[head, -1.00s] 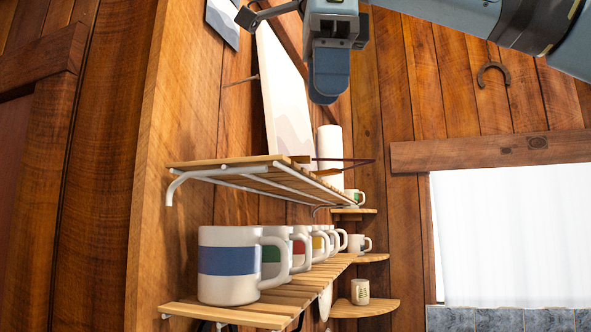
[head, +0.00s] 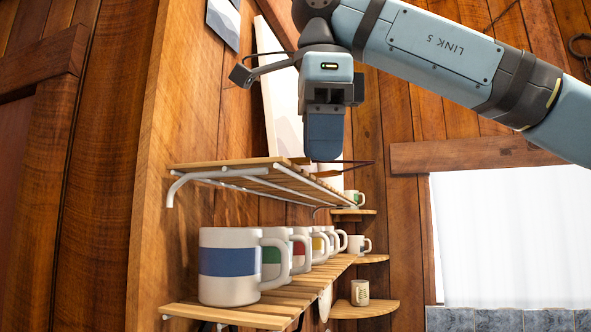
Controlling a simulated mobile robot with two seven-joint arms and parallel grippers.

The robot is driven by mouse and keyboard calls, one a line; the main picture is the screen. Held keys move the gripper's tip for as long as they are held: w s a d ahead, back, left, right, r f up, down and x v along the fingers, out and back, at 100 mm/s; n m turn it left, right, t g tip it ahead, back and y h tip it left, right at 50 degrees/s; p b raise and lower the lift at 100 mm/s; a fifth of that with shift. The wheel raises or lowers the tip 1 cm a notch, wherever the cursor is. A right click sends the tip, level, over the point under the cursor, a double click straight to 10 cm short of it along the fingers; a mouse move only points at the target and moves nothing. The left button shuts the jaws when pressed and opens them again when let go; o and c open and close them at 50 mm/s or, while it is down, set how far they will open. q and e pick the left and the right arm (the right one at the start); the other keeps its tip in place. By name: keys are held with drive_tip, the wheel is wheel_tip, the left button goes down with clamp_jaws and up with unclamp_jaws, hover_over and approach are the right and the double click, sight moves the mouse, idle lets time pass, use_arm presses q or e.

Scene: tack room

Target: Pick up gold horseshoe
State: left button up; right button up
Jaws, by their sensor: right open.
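No gold horseshoe can be made out in the head view. A dark, curved, horseshoe-like piece (head: 580,48) hangs on the plank wall at the top right edge, partly cut off by the frame. My right gripper (head: 324,148) points down just above the far end of the upper slatted shelf (head: 262,180). It is open, seen side-on, with no object visible in it. The top of the shelf is mostly out of sight from this low angle. My left gripper is not in view.
Several striped mugs (head: 229,262) stand in a row on the lower slatted shelf (head: 230,314). Small corner shelves (head: 366,309) hold more mugs. A white panel (head: 279,95) leans behind my gripper. A bright window (head: 510,235) is at right.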

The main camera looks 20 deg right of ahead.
drive_tip(key=shift+w+f, duration=0.1)
drive_tip(key=shift+f, duration=0.15)
idle(0.5)
clamp_jaws()
